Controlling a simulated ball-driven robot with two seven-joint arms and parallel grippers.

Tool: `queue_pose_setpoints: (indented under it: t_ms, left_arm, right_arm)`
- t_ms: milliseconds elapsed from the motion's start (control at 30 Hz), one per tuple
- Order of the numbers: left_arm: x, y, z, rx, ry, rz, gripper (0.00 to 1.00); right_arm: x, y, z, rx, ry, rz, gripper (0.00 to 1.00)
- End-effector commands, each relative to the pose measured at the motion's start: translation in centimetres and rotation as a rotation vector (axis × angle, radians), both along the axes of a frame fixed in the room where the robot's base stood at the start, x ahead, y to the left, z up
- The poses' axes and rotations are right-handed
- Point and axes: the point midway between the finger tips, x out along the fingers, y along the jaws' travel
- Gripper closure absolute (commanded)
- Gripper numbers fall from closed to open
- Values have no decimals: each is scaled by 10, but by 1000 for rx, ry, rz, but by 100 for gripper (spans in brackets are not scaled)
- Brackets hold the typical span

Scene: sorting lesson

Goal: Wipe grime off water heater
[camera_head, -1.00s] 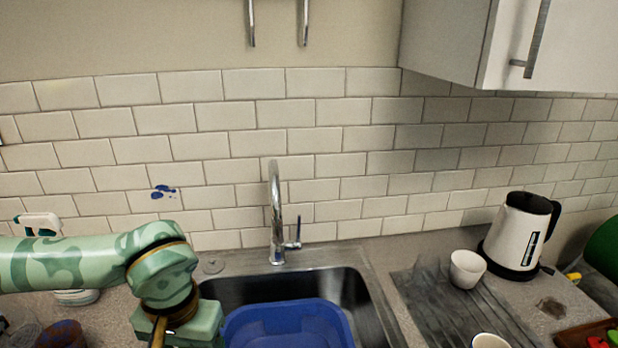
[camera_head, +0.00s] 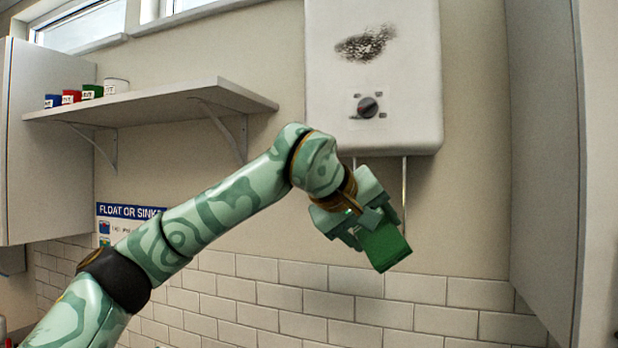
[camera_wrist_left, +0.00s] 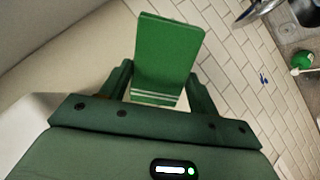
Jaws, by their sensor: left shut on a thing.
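The water heater (camera_head: 415,85) is a white box high on the wall, with a dark knob (camera_head: 367,107) low on its front. A dark, speckled patch of grime (camera_head: 365,45) marks its upper front. My left gripper (camera_head: 366,226) is shut on a green folded cloth (camera_head: 384,247), below the heater and apart from the grime in the head view. In the left wrist view the cloth (camera_wrist_left: 168,55), with pale stripes near its lower edge, stands out between the fingers of the left gripper (camera_wrist_left: 156,92). My right gripper is not in view.
A wall shelf (camera_head: 160,103) with several small labelled containers is at left. Thin pipes (camera_head: 404,185) run below the heater. A tall cabinet (camera_head: 545,150) stands close on the right. A "Float or sink" poster (camera_head: 130,211) hangs behind my arm.

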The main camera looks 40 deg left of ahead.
Motion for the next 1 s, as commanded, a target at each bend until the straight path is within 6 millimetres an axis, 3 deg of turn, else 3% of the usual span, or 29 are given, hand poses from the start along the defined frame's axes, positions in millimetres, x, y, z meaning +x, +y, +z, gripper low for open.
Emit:
queue_pose_setpoints:
  t_ms: [33, 200, 300, 500, 600, 700, 1000]
  left_arm:
    - [-2, 4, 46, -12, -73, 34, 57]
    - [-15, 18, 163, -33, -313, 155, 57]
    - [-29, 27, 225, -35, -433, 213, 57]
    - [-44, 66, 313, -3, -573, 362, 57]
    - [-53, 77, 337, 10, -606, 393, 57]
    - [-57, 82, 349, 17, -622, 407, 57]
    - [-34, 90, 353, 19, -623, 411, 57]
  right_arm:
    - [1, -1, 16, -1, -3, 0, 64]
    - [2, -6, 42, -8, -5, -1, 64]
    - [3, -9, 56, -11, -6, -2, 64]
    - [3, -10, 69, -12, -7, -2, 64]
    - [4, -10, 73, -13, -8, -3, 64]
    - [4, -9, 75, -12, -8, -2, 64]
    - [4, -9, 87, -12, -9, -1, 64]
